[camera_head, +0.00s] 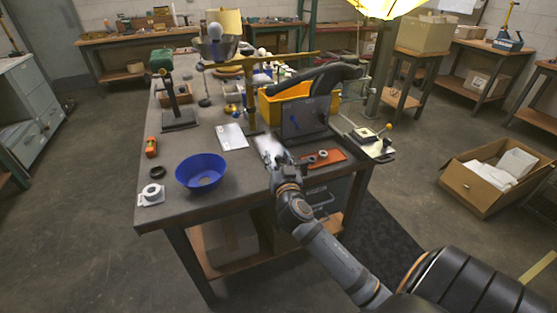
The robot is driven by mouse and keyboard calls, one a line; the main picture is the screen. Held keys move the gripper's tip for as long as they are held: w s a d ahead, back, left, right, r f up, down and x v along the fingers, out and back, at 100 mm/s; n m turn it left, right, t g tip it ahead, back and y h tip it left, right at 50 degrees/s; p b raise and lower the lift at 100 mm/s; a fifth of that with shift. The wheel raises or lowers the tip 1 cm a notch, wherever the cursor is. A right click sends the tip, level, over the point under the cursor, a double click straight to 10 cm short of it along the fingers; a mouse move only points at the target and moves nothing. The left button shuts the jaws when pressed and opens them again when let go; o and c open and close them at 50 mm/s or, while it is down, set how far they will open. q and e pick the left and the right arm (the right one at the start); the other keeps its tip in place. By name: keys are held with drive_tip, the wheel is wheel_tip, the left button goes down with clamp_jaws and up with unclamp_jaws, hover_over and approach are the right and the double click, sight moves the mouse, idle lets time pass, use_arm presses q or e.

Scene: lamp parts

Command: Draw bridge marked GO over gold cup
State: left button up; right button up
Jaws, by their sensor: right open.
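A yellow-brown horizontal bar (285,58) on an upright post stands across the middle of the workbench; it may be the bridge, but I cannot read a GO mark on it. A small gold object (230,108), possibly the gold cup, sits on the bench just left of the post. My right gripper (270,152) is open over the bench's front edge, nearer to me than both and apart from them. The area between its fingers is pale and blurred. My left gripper is not in view.
A blue bowl (201,172), a white roll (151,193) and an orange can (151,147) are at the bench's front left. A dark panel (304,120) and yellow bin (270,108) stand beyond my gripper. An orange tray (325,160) lies right.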

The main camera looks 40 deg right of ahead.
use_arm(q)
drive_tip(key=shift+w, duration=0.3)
use_arm(e)
drive_tip(key=v, duration=1.2)
drive_tip(key=s+a+f+n+g+y+p, duration=0.1)
drive_tip(key=s+f+n+g+y+p, duration=0.15)
drive_tip(key=f, duration=1.35)
drive_tip(key=s+a+f+n+g+y+p, duration=0.1)
drive_tip(key=a+f+n+g+y, duration=0.2)
drive_tip(key=f, duration=1.3)
drive_tip(key=s+f+n+g+p, duration=0.1)
drive_tip(key=s+f+g+p, duration=0.35)
drive_tip(key=s+f, duration=1.1)
use_arm(q)
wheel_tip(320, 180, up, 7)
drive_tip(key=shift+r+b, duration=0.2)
drive_tip(key=shift+b, duration=0.1)
use_arm(e)
drive_tip(key=s+f+g, duration=0.2)
drive_tip(key=s+f, duration=0.1)
drive_tip(key=s, duration=0.4)
drive_tip(key=s+d+f+n+g+y, duration=0.1)
drive_tip(key=s+f+g, duration=0.2)
drive_tip(key=s, duration=0.5)
drive_tip(key=shift+s+f, duration=0.2)
drive_tip(key=shift+f, duration=0.05)
